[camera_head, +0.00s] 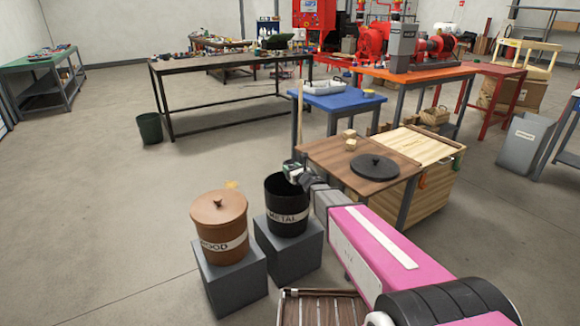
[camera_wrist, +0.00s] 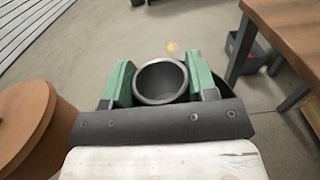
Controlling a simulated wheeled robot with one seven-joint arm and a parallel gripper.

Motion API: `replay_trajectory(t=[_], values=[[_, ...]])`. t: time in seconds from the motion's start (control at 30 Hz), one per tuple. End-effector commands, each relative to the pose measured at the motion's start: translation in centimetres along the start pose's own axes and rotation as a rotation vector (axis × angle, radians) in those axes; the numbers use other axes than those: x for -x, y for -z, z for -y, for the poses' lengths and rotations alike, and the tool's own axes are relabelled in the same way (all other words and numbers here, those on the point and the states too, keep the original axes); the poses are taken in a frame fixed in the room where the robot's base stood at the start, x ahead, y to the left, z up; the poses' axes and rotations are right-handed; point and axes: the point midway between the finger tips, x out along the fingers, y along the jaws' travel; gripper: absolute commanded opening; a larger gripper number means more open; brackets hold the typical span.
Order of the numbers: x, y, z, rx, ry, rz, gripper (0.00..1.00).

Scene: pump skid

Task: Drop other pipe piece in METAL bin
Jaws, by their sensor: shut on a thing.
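The black METAL bin (camera_head: 286,212) stands on a grey pedestal in the head view, open at the top. My gripper (camera_head: 294,172) is above the bin's back right rim. In the wrist view my gripper's green fingers (camera_wrist: 159,78) are shut on a grey round pipe piece (camera_wrist: 160,82), with its open end showing. The pipe piece is hard to make out in the head view.
A brown lidded WOOD bin (camera_head: 220,225) stands left of the METAL bin and shows in the wrist view (camera_wrist: 25,120). A wooden table (camera_head: 335,162) with a black round lid (camera_head: 375,166) is close on the right. Open floor (camera_head: 110,210) lies to the left.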

Motion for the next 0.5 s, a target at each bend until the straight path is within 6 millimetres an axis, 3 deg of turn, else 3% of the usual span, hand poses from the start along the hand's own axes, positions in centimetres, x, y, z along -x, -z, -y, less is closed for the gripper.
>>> replay_trajectory(t=[0.3, 0.5], values=[[-0.1, 3.4, 0.0, 0.000, -0.001, -0.001, 0.26], [0.0, 4.3, 0.0, 0.000, 0.000, 0.000, 0.26]])
